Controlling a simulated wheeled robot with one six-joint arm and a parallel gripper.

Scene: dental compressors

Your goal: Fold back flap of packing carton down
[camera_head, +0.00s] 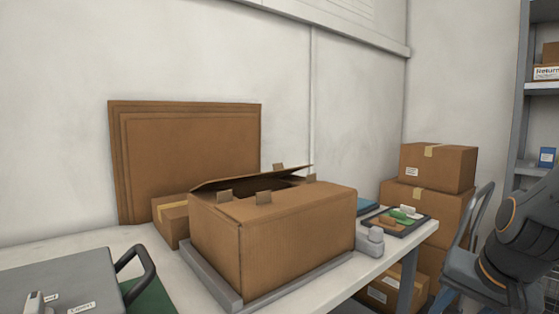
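The brown packing carton (290,232) stands on the white table inside a low grey corner frame (228,297). A flap (240,180), which looks like the back one, slopes over the top opening and is not flat; a dark gap shows under it. Small tan tabs (264,197) stick up along the near and far rims. The inside of the carton is mostly hidden. Part of my dark arm with orange rings shows at the right edge, well apart from the carton. My gripper is not in view.
Flat cardboard sheets (190,150) lean on the wall behind, with a small taped box (172,218) beside the carton. A grey case (65,285) with a black handle is at left. A small grey object (370,242) and a tray (397,221) sit right; stacked boxes (437,168) stand beyond.

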